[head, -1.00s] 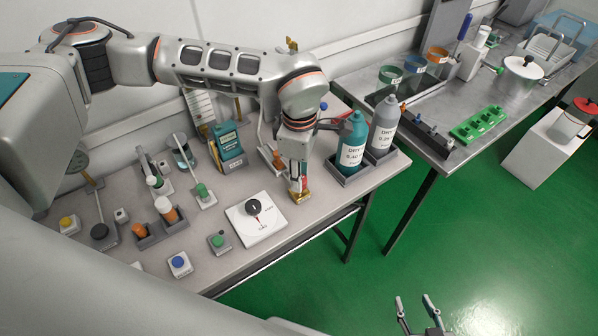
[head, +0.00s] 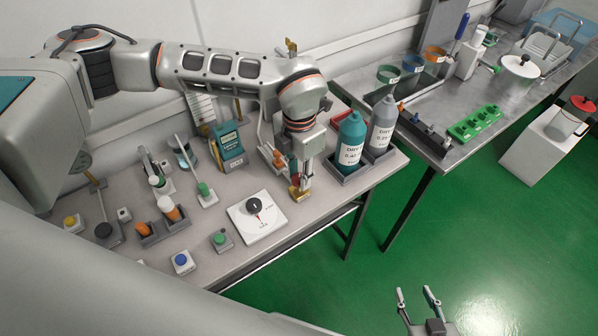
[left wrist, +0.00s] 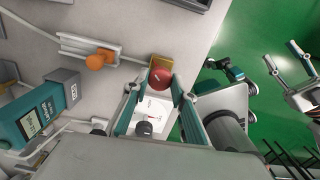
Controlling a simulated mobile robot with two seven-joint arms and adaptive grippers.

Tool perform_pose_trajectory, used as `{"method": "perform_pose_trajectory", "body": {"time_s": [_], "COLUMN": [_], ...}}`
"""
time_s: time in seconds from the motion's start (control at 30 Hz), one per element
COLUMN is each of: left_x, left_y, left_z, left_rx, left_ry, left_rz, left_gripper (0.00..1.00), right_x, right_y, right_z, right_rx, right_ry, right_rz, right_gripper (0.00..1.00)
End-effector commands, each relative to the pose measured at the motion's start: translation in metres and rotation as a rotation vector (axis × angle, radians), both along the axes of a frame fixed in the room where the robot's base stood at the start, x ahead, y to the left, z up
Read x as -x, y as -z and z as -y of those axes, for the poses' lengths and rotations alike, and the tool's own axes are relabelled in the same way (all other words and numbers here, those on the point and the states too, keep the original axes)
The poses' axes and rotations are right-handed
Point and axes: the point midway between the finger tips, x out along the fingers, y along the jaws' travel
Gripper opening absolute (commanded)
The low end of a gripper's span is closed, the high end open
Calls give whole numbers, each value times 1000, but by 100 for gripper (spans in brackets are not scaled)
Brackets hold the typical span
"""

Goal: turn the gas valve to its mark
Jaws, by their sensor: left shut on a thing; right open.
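The gas valve is probably the black knob (head: 254,205) on a white plate (head: 269,226) with a red mark and small, unreadable lettering. The plate lies near the bench's front edge. The knob's exact pointing is too small to tell. My left gripper (head: 298,186) is right of the plate, pointing down, shut on a small brass piece (head: 299,194) with a red round top (left wrist: 160,78). In the left wrist view the black knob (left wrist: 143,127) shows between the fingers, apart from them. My right gripper (head: 418,296) is open and empty over the green floor.
A teal bottle (head: 350,142) and a grey bottle (head: 382,125) stand in trays right of my left gripper. A green-button box (head: 221,240) and a blue-button box (head: 182,262) are left of the plate. A teal tester (head: 229,147) stands behind.

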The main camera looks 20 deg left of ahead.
Motion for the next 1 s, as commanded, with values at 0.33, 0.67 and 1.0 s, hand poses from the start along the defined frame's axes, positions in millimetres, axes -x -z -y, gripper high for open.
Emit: {"method": "perform_pose_trajectory", "body": {"time_s": [0.33,0.67,1.0], "left_x": [0,1,1], "left_y": [0,1,1], "left_z": [0,0,0], "left_rx": [0,0,-1], "left_ry": [-327,-579,-711], "left_rz": [-1,-1,-2], "left_gripper": [4,4,4], "right_x": [1,1,-1], "right_y": [1,-1,-4], "right_z": [1,1,0], "right_rx": [2,1,0], "right_ry": [1,0,1], "right_rz": [-5,-4,2], "right_gripper": [40,40,40]}}
